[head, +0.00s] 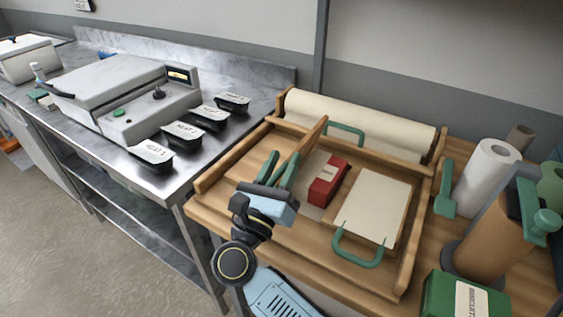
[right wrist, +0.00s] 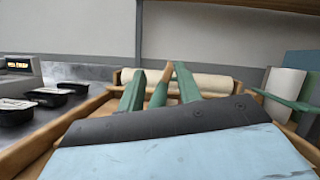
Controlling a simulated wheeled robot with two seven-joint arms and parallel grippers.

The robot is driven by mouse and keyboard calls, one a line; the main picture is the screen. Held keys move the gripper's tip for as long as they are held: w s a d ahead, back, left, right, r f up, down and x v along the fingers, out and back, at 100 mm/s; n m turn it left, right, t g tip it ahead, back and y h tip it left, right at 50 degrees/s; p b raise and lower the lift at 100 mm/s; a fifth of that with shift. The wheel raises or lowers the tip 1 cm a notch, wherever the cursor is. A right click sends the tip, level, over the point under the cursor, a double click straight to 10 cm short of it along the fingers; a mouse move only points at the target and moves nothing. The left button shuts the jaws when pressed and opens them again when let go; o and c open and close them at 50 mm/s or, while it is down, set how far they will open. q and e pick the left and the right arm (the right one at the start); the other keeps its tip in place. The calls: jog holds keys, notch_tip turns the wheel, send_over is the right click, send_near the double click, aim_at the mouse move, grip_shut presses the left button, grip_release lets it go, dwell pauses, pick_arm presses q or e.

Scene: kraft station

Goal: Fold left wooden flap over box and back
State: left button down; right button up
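The left wooden flap (head: 311,138) stands raised on edge on the wooden station, left of the red box (head: 328,181). My right gripper (head: 281,162) is at the flap's near end, its green fingers spread with the flap between them. In the right wrist view the flap (right wrist: 160,90) shows edge-on between the two fingers (right wrist: 160,78), with gaps visible beside it. Whether a finger touches it I cannot tell. The red box lies flat on the station. My left gripper is not in view.
A pale panel (head: 375,205) with a green front handle (head: 357,252) lies right of the box. A paper roll (head: 360,122) spans the back. White rolls and a green box (head: 464,299) stand right. Black containers (head: 181,134) stand on the metal counter left.

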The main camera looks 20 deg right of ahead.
jog(key=shift+y, duration=0.3)
grip_shut()
jog(key=w+a+n+t+y+p, duration=0.1)
jog(key=w+a+n+y+p, duration=0.3)
jog(key=n, duration=0.5)
jog(key=shift+w+a+f+n+p, duration=0.2)
jog(key=shift+w+f+n+p, duration=0.15)
jog(key=shift+w+p, duration=0.4)
grip_release()
jog(key=shift+r+t, duration=0.15)
jog(key=shift+t, duration=0.15)
